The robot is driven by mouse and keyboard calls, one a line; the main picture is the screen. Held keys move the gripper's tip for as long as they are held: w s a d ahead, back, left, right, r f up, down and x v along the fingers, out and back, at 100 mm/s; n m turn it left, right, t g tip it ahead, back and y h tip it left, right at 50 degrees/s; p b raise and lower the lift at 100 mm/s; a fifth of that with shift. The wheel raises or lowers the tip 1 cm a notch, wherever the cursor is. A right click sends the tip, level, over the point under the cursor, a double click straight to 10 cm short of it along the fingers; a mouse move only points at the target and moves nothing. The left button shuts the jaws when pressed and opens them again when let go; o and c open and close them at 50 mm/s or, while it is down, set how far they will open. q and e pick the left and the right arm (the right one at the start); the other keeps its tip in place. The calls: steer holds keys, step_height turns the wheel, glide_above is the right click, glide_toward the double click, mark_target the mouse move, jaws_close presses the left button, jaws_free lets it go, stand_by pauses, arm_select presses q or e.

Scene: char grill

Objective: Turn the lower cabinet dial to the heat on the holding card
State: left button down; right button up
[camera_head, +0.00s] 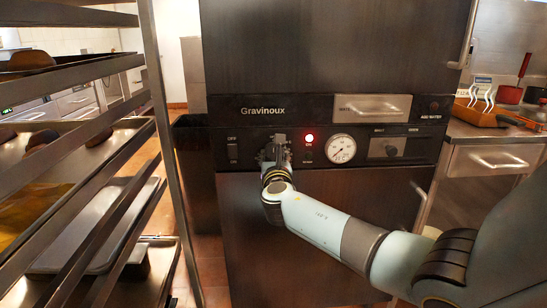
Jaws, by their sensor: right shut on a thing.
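The lower control panel (215,149) of the dark Gravinoux cabinet faces me. My right gripper (277,146) is up against this panel, between the OFF switch and the red lamp. It is shut on the lower cabinet dial, which the fingers hide almost completely, so its pointer and scale cannot be read. A lit red lamp (309,138) and a round white gauge (341,149) sit just right of the gripper. I cannot make out a holding card. My left gripper is not in view.
A rocker switch (232,151) marked OFF is left of the gripper. A tray rack (165,100) stands close on the left. A steel counter (490,158) with utensils is on the right.

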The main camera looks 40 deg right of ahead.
steer(key=m+b, duration=0.2)
steer(key=m, duration=0.1)
steer(key=shift+f, duration=0.25)
steer(key=m+b, duration=0.1)
steer(key=m, duration=0.2)
steer(key=shift+b, duration=0.4)
steer(key=m+b, duration=0.2)
steer(key=m, duration=0.1)
steer(key=shift+r+m+b, duration=0.15)
steer(key=shift+m+b, duration=0.35)
steer(key=shift+m, duration=0.7)
steer(key=o, duration=1.2)
steer(key=shift+r, duration=0.1)
steer(key=shift+c, duration=0.2)
steer(key=shift+a, duration=0.1)
